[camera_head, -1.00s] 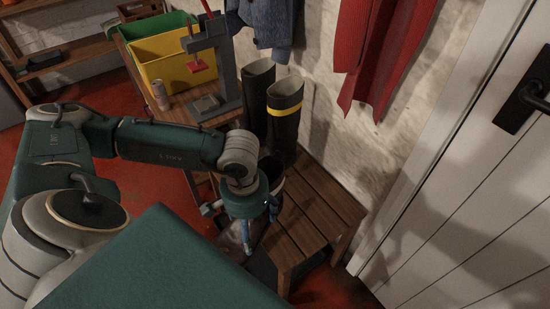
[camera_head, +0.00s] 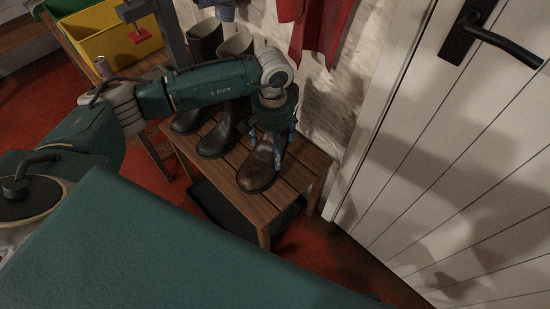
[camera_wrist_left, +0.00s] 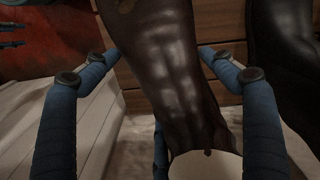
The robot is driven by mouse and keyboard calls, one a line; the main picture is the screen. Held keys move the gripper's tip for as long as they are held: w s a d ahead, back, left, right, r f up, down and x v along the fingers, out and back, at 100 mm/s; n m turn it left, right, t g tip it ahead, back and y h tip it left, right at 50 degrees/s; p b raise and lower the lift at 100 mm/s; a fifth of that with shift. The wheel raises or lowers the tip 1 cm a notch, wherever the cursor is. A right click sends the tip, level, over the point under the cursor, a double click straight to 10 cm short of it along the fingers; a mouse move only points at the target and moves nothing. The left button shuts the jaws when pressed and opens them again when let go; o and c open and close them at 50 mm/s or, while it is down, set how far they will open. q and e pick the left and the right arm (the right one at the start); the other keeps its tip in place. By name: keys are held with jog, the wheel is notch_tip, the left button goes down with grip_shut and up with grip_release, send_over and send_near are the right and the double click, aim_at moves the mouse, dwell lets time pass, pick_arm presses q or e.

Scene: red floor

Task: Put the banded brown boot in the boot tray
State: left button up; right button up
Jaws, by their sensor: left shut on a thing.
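A brown boot (camera_head: 258,170) is at the right of the row on the wooden bench, toe toward the front. My left gripper (camera_head: 270,138) comes down from above and is shut on its shaft. The gripper and arm hide the upper shaft, so I see no band on it. I cannot tell whether the sole touches the slats. In the left wrist view the brown shaft (camera_wrist_left: 172,75) lies between the blue fingers (camera_wrist_left: 160,100), its pale opening at the bottom. A dark tray (camera_head: 222,210), likely the boot tray, lies low under the bench. My right gripper is not in view.
Two dark boots stand left of the brown boot, the middle one (camera_head: 222,135) close to it and the other (camera_head: 190,118) further left. The bench (camera_head: 262,208) has bare slats in front. A wall and white door (camera_head: 440,150) stand to the right.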

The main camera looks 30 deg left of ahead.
pick_arm(q)
jog(key=shift+f, duration=1.15)
notch_tip(320, 180, down, 4)
jog(key=shift+r, duration=0.1)
jog(key=shift+w+f, duration=0.15)
jog(key=shift+f, duration=0.25)
jog(key=o, duration=1.6)
jog(key=shift+b, duration=0.3)
jog(key=shift+c, duration=0.2)
jog(key=shift+o, duration=0.4)
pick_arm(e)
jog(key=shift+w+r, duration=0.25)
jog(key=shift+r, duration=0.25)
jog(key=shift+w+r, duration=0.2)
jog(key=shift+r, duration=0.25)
